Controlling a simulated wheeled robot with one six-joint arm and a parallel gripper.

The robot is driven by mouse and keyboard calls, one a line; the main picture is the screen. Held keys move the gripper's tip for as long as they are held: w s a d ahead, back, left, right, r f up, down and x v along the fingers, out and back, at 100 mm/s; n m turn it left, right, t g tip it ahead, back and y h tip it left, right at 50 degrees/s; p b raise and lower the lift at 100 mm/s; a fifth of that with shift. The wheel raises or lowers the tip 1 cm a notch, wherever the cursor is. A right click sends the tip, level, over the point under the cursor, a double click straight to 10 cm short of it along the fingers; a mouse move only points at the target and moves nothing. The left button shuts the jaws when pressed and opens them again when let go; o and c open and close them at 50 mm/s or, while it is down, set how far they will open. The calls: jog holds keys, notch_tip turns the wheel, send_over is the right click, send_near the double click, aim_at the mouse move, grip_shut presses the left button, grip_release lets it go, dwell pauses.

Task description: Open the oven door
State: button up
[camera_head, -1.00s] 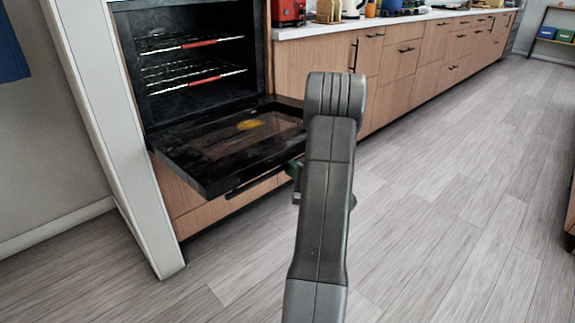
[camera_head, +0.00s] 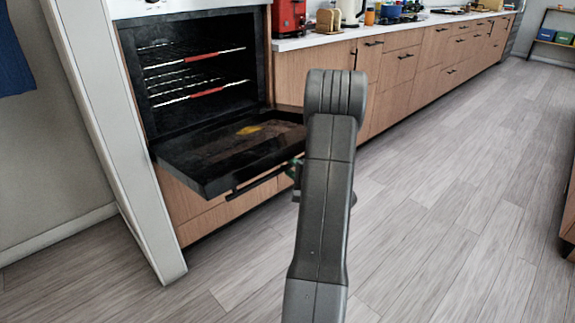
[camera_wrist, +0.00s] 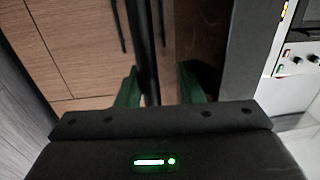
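The oven (camera_head: 185,105) stands at the left in the head view, with its dark inside and racks showing. Its black door (camera_head: 185,163) is folded down, roughly level, with its handle (camera_head: 245,188) along the front edge. My gripper (camera_wrist: 162,88) shows in the wrist view as two green fingers spread apart, with a dark upright edge or bar of the door (camera_wrist: 147,50) between them. I cannot tell whether either finger touches it. In the head view my arm hides most of the gripper, with a bit of green by the door's right front end.
Wooden cabinets and drawers (camera_head: 405,65) run to the right of the oven under a white counter holding a red appliance (camera_head: 289,17). A white panel (camera_head: 115,150) stands left of the oven. The grey floor (camera_head: 440,190) in front and right is clear.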

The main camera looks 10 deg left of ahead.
jog(key=r+p+v, duration=0.1)
jog(key=p+v, duration=0.2)
jog(key=v, duration=1)
jog(key=shift+s+d+f, duration=0.2)
jog(key=shift+s+f, duration=0.15)
jog(key=shift+f, duration=0.2)
jog(key=shift+w+a, duration=0.1)
jog(key=shift+b+x, duration=0.6)
jog(key=shift+x, duration=2)
jog(key=shift+r, duration=0.1)
